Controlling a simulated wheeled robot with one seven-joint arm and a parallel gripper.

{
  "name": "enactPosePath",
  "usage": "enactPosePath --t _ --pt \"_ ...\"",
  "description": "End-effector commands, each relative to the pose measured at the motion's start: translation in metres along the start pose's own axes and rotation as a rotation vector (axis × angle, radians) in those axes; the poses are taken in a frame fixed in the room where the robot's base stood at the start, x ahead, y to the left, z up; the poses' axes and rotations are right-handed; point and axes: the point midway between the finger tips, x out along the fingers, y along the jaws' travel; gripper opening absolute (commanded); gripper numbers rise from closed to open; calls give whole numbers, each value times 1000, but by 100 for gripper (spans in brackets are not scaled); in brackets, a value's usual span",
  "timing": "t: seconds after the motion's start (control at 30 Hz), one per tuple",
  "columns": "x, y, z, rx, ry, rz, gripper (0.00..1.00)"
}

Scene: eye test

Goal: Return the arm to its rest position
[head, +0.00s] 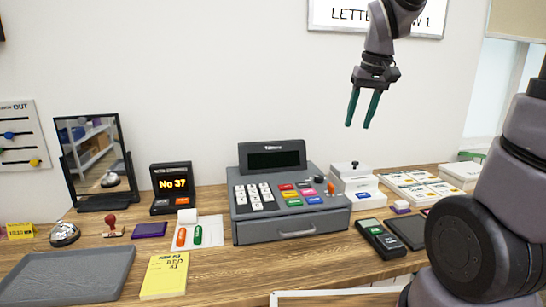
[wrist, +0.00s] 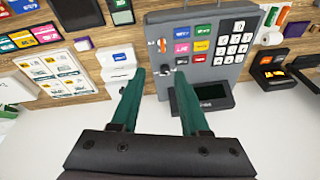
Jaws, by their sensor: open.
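My gripper (head: 362,108) hangs in the air in front of the white wall, above and a little right of the cash register. Its two green fingers point down and are apart, with nothing between them. In the wrist view my gripper (wrist: 160,100) also shows open and empty, with the grey cash register (wrist: 215,45) beyond the fingers. My arm's lower links fill the right side of the head view.
A wooden counter (head: 215,283) carries the cash register (head: 290,222), a card terminal (head: 380,238), a white device (head: 355,183), a number display (head: 173,187), a mirror (head: 92,150), a bell (head: 64,233) and a grey tray (head: 65,275). The air around my gripper is clear.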

Motion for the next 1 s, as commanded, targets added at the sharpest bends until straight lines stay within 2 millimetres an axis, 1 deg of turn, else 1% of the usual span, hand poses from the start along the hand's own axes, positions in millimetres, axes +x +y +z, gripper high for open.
enactPosePath --t 0.03,0.2,0.33,0.4,0.5,0.6,0.7,1.0 --pt "-16 4 10 32 41 -11 45" --pt "-54 11 47 149 156 -57 45" --pt "-74 15 74 228 238 -95 45" --pt "-81 16 86 262 273 -114 45" --pt "-87 18 99 298 309 -134 45" --pt "-90 18 106 319 330 -147 45" --pt "-90 18 109 327 337 -151 45" --pt "-90 18 109 327 337 -151 45"
